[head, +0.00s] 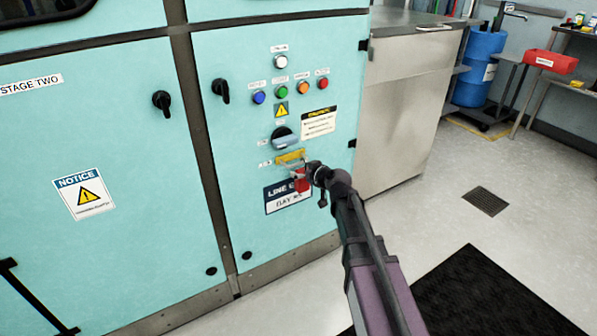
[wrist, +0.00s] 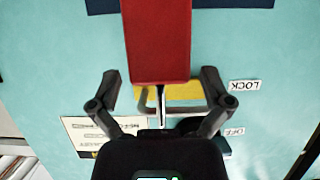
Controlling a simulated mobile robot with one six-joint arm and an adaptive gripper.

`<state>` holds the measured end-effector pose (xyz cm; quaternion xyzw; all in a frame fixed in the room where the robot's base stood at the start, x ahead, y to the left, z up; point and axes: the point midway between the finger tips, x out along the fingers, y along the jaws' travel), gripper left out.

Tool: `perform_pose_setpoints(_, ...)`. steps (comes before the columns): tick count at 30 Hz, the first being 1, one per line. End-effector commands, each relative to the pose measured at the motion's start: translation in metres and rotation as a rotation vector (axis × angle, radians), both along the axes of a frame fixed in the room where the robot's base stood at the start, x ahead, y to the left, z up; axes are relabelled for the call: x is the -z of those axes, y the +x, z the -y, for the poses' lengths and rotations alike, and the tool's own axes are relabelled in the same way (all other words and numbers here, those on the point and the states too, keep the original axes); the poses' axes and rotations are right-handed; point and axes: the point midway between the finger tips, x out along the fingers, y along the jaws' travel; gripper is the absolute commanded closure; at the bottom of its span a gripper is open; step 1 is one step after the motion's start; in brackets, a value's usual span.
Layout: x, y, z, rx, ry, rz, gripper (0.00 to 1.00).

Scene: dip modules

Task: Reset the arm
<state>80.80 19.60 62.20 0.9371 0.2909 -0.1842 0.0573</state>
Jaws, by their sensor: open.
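My gripper (head: 318,172) is at the front of the teal cabinet (head: 230,185), beside a red padlock (head: 302,183). In the wrist view, my gripper (wrist: 159,78) is open, with one finger on each side of the padlock (wrist: 158,38) and a gap on both sides. The padlock's metal shackle (wrist: 161,104) is at the yellow hasp (wrist: 183,92). Whether it passes through the hasp is unclear. In the head view, the yellow hasp (head: 290,156) lies below a grey-blue rotary handle (head: 286,140). My wrist partly covers the padlock and the sign behind it.
Blue, green, orange and red buttons (head: 281,92) and a white one sit above the handle. Black door knobs (head: 220,90) are to the left. A steel counter (head: 408,110) stands right of the cabinet. A blue drum (head: 478,65) is farther back. The floor (head: 425,215) on the right is mostly clear.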

Motion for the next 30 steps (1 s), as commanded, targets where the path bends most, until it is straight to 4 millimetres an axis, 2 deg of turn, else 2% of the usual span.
perform_pose_setpoints(10, 0.002, -0.004, 0.002, -0.003, -0.004, -0.013, 0.00)
perform_pose_setpoints(16, 0.014, -0.025, 0.013, -0.015, -0.026, -0.108, 0.00)
perform_pose_setpoints(20, 0.029, -0.053, 0.030, -0.013, -0.059, -0.239, 0.00)
perform_pose_setpoints(23, 0.045, -0.084, 0.050, 0.009, -0.098, -0.377, 0.00)
perform_pose_setpoints(30, 0.077, -0.163, 0.112, 0.160, -0.209, -0.734, 0.00)
